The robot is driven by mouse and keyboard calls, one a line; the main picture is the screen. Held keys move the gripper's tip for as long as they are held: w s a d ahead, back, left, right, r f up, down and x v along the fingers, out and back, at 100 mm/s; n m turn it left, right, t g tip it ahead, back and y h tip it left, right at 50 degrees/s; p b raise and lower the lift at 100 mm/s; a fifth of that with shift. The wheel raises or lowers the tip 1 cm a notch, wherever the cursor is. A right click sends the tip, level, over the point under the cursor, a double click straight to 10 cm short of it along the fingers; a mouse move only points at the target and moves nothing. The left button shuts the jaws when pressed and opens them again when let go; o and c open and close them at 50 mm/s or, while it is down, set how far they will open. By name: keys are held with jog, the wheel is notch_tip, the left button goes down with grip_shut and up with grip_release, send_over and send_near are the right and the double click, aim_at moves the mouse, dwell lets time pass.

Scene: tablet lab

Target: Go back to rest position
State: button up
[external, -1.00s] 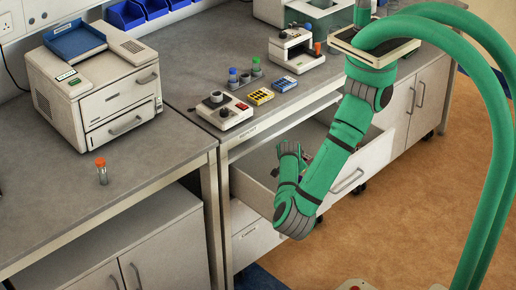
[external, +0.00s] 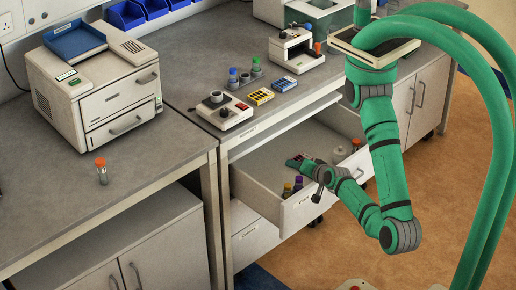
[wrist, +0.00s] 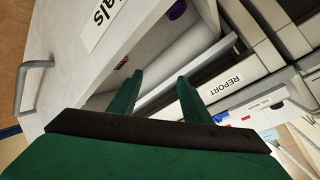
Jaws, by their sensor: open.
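My gripper (external: 298,163) is open and empty in the external view, at the end of my green arm (external: 385,160). It appears over the open drawer (external: 245,182), near its front wall; its exact height is unclear. In the wrist view the two green fingers of my gripper (wrist: 158,80) stand apart with nothing between them. The drawer front (wrist: 110,45) fills the upper left there, with a partly visible label. A purple-capped vial (wrist: 177,10) shows inside the drawer.
Several capped vials stand in the drawer, among them a purple-capped one (external: 298,182). A lower drawer (external: 255,240) is also slightly open. The bench holds a white instrument (external: 225,112). An orange-capped vial (external: 101,172) stands on the left bench. Open floor (external: 445,235) lies at right.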

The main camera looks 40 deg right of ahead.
jog(key=s+r+n, duration=0.1)
jog(key=s+n, duration=0.1)
jog(key=s+r+n+t, duration=0.1)
jog(key=s+r+n, duration=0.1)
jog(key=s+n, duration=0.1)
jog(key=shift+s+a+r+n+y, duration=0.25)
jog(key=shift+s+r+n+y, duration=0.05)
jog(key=shift+s+r+y, duration=0.1)
jog(key=s+r+n+t+y, duration=0.2)
jog(key=s+r+n, duration=0.1)
jog(key=r+n, duration=0.2)
jog(key=shift+s+r+n, duration=0.2)
jog(key=shift+n, duration=0.4)
